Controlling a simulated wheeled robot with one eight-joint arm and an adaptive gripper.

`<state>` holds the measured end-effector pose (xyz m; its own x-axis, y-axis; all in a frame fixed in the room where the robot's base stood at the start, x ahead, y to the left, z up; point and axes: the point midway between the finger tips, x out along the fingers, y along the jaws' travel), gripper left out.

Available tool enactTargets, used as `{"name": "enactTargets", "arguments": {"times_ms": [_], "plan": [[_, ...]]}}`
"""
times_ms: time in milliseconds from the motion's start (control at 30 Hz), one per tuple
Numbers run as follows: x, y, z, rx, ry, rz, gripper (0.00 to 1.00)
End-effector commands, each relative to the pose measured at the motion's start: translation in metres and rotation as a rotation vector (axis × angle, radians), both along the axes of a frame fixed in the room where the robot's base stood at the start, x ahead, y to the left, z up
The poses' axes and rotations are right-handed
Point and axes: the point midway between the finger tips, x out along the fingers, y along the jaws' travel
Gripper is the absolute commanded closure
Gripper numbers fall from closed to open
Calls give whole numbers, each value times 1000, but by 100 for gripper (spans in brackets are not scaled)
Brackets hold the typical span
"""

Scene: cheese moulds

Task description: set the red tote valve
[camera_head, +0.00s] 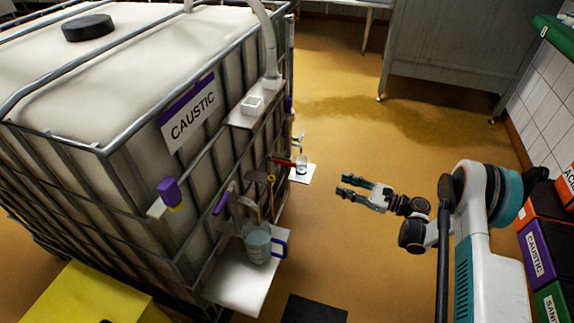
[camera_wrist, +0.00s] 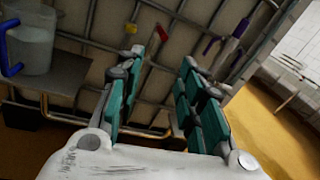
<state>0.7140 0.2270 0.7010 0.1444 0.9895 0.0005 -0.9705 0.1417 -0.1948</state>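A red valve handle (camera_head: 283,161) sticks out from the side of the caged white tote (camera_head: 130,100) labelled CAUSTIC, just left of a small white cup (camera_head: 302,164). In the wrist view a red handle (camera_wrist: 162,33) shows beyond the fingers, near the top middle, with the tote's bars behind it. My gripper (camera_head: 343,186) is to the right of the handle, apart from it, with its fingers pointing left toward the tote. In the wrist view my gripper (camera_wrist: 162,60) is open, with nothing between its fingers.
A clear jug (camera_head: 257,246) with a blue handle stands on a white shelf (camera_head: 236,290) below a purple-handled tap (camera_head: 221,203). A small yellow handle (camera_head: 271,178) lies near the red one. Crates stand at the right. Floor between is clear.

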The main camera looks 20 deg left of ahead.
Motion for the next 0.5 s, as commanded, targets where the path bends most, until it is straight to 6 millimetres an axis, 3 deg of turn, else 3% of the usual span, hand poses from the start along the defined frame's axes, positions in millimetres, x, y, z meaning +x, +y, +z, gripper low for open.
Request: {"name": "enactTargets", "arguments": {"times_ms": [300,500], "plan": [[-9,-64,0,0,0,-3,65],[-12,-87,0,0,0,0,65]]}}
